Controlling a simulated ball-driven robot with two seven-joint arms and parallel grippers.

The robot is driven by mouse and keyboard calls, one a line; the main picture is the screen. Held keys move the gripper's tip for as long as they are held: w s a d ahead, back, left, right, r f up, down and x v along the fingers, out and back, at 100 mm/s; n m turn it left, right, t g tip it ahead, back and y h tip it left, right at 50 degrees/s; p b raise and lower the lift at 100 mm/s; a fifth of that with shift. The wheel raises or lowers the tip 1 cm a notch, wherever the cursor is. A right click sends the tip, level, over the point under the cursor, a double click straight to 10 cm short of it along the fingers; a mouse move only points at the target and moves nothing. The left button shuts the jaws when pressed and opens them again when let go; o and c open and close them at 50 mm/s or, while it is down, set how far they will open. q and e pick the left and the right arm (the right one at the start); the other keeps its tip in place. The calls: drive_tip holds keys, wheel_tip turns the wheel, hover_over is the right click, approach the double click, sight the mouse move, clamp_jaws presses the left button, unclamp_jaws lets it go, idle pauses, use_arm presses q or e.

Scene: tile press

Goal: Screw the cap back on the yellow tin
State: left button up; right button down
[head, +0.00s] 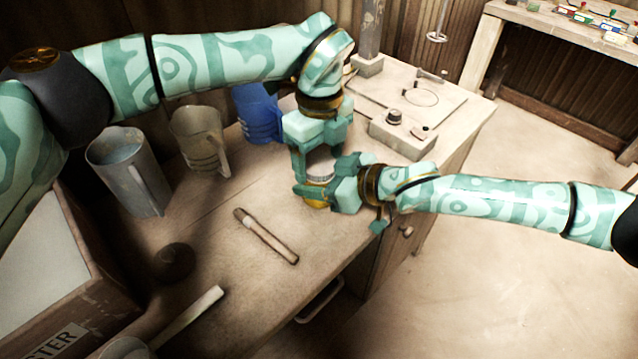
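The yellow tin (314,204) stands on the workbench, mostly hidden by my grippers; a strip of its yellow lower side shows. A pale grey round top (320,170) shows above it, and I cannot tell whether this is the cap or the tin's bare neck. My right gripper (322,186) reaches in from the right with its fingers around the tin's side and appears shut on it. My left gripper (319,166) points down from above with its fingers astride the pale top. Whether they touch it is hidden.
A blue jug (257,112), a beige jug (200,140) and a grey metal jug (130,172) stand at the back left. A wooden-handled tool (266,236) lies in front on the bench (215,250). A dark round object (172,262) and a press with a knob (394,117) flank the space.

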use_arm(q)
drive_tip(key=c, duration=0.8)
drive_tip(key=m, duration=0.3)
drive_tip(key=shift+c, duration=0.3)
drive_tip(key=o, duration=1.1)
drive_tip(key=shift+r, duration=2.3)
drive_tip(key=shift+c, duration=0.4)
wheel_tip(320, 180, up, 3)
drive_tip(key=n, duration=0.3)
drive_tip(key=shift+r, duration=0.2)
